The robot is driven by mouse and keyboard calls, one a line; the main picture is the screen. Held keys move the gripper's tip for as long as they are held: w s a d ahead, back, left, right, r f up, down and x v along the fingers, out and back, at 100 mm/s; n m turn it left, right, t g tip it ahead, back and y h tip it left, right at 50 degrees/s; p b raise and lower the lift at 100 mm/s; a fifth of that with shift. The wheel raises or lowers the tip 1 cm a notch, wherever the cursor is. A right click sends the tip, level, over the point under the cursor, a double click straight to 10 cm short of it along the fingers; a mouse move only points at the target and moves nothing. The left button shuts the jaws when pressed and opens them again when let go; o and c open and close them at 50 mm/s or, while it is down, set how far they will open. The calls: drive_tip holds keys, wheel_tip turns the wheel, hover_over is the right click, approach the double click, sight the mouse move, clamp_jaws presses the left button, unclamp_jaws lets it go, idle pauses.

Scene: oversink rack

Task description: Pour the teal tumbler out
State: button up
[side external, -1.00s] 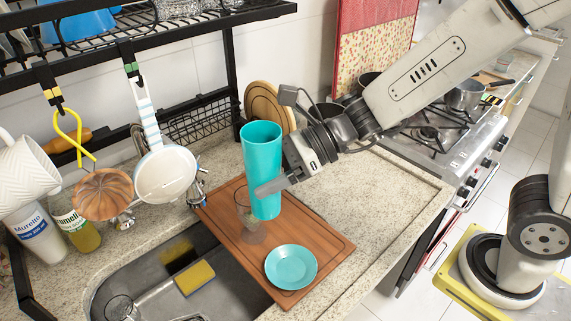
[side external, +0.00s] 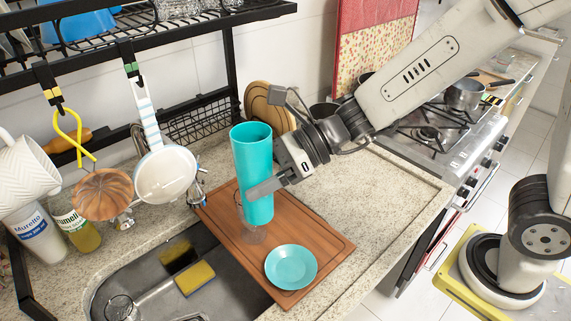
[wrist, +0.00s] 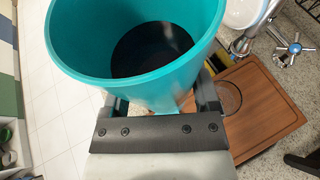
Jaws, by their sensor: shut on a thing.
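The teal tumbler (side external: 253,160) is held upright, or very nearly so, by my gripper (side external: 262,186), which is shut around its lower half. In the side view it appears over the wooden board, in front of a clear glass (side external: 252,232). In the wrist view the tumbler (wrist: 130,85) fills the top middle and its mouth faces the camera. Its inside looks dark at the bottom; I cannot tell what it contains. My gripper's fingers (wrist: 160,105) show on both sides of it. The sink (side external: 225,290) lies at the lower left of the board.
The wooden board (side external: 325,243) carries a teal saucer (side external: 291,267) and the glass. A yellow sponge (side external: 195,278) lies in the sink. A white pan (side external: 165,174) and a copper-coloured pan (side external: 102,195) hang from the black rack (side external: 190,32) at the left. Counter right of the board is clear.

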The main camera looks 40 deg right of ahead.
drive_tip(key=shift+w+d+f+m+g+y, duration=0.15)
drive_tip(key=shift+w+d+f+m+g, duration=0.15)
drive_tip(key=shift+w+m, duration=0.25)
drive_tip(key=shift+w+d+f+m+g+y, duration=0.15)
drive_tip(key=shift+w+f+m+g, duration=0.05)
drive_tip(key=shift+w+m+g, duration=0.3)
idle(0.6)
drive_tip(key=shift+s+a+m+g+y, duration=0.25)
drive_tip(key=shift+s+m+g+y, duration=0.35)
drive_tip(key=shift+m, duration=0.45)
drive_tip(key=shift+s+a+f+m+g, duration=0.2)
drive_tip(key=shift+s+f+m+g, duration=0.25)
drive_tip(key=shift+m, duration=0.55)
drive_tip(key=shift+y, duration=0.3)
drive_tip(key=shift+s+f+m, duration=0.1)
drive_tip(key=shift+m, duration=0.2)
drive_tip(key=shift+f+m+g+y, duration=0.45)
drive_tip(key=shift+f+m+y, duration=0.4)
drive_tip(key=shift+m, duration=0.65)
drive_tip(key=n, duration=0.1)
drive_tip(key=n+h, duration=0.1)
drive_tip(key=n, duration=0.1)
drive_tip(key=shift+s+a+r+t, duration=0.1)
drive_tip(key=shift+r+t, duration=0.3)
drive_tip(key=shift+r+n+t+h, duration=0.25)
drive_tip(key=shift+n+t+h, duration=0.45)
drive_tip(key=shift+n, duration=0.5)
